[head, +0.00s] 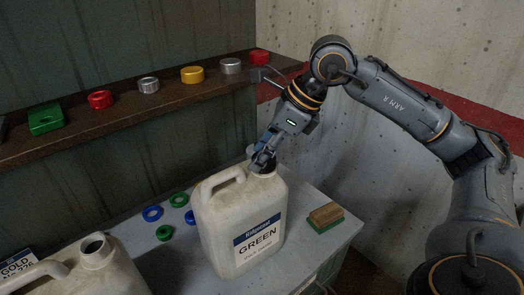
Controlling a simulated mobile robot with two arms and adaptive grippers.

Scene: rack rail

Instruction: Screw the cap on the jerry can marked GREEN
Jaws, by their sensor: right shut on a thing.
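The jerry can (239,222) is off-white with a handle on top and a label reading GREEN. It stands upright on the grey worktop. My right gripper (263,160) points down at the can's mouth and is shut on a small dark cap (266,168). The cap is at the neck and mostly hidden by the fingers. I cannot tell whether it is seated on the threads. My left gripper is not in view.
A second jerry can (85,272), with its mouth open, stands at the lower left near a GOLD label (17,267). A shelf (130,108) above holds several colored caps.

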